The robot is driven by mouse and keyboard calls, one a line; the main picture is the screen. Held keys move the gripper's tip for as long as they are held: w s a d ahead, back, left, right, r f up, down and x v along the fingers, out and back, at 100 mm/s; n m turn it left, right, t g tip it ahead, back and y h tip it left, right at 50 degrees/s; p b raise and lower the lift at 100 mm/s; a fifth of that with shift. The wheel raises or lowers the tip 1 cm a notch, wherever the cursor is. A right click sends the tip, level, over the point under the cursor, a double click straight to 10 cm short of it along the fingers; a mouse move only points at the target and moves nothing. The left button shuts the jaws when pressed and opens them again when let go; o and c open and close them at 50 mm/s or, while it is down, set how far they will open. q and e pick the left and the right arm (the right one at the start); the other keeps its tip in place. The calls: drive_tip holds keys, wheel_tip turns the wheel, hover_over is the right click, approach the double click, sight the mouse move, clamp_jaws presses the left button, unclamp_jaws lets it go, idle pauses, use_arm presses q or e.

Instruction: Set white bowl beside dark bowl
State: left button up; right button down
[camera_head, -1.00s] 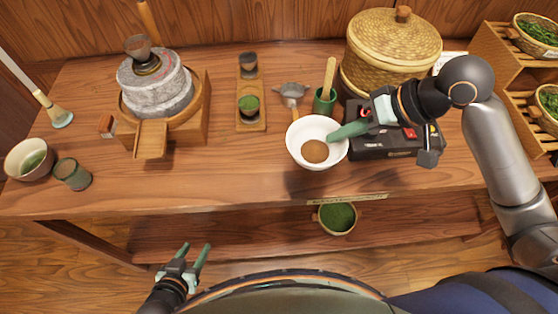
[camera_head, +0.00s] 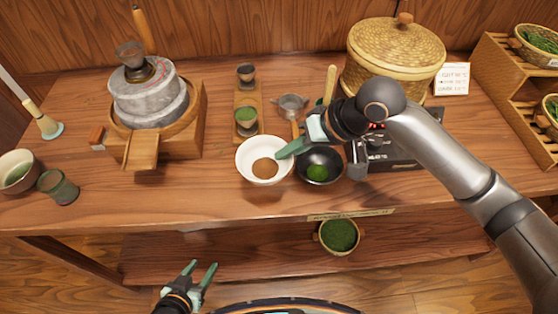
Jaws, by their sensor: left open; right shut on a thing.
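The white bowl (camera_head: 247,158), with brown powder inside, is just left of the dark bowl (camera_head: 335,172), which holds green powder. My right gripper (camera_head: 290,150) is shut on the white bowl's right rim. Its fingers reach over the narrow space between the two bowls, and the arm hides part of the area behind the dark bowl. I cannot tell whether the white bowl touches the table or hovers slightly above it. My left gripper (camera_head: 203,274) is open and empty, low in front of the table.
A stone mill (camera_head: 150,100) on a wooden base stands at the left. A wooden tray (camera_head: 246,128) with small cups and a strainer (camera_head: 292,103) are behind the bowls. A lidded basket (camera_head: 395,55) and a dark box (camera_head: 400,155) are right.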

sight(280, 162)
drive_tip(key=w+f, duration=0.1)
drive_tip(key=f, duration=0.1)
drive_tip(key=w+a+f, duration=0.1)
drive_tip(key=w+f, duration=0.1)
drive_tip(key=shift+w+a+f, duration=0.15)
drive_tip(key=shift+a+f, duration=0.05)
drive_tip(key=shift+f, duration=0.1)
drive_tip(key=shift+w+f, duration=0.1)
drive_tip(key=shift+f, duration=1.55)
drive_tip(key=shift+f, duration=0.1)
drive_tip(key=c, duration=1.3)
unclamp_jaws()
drive_tip(key=shift+d+r, duration=0.15)
drive_tip(key=shift+r, duration=0.2)
drive_tip(key=v, duration=1.1)
drive_tip(key=shift+r, duration=0.2)
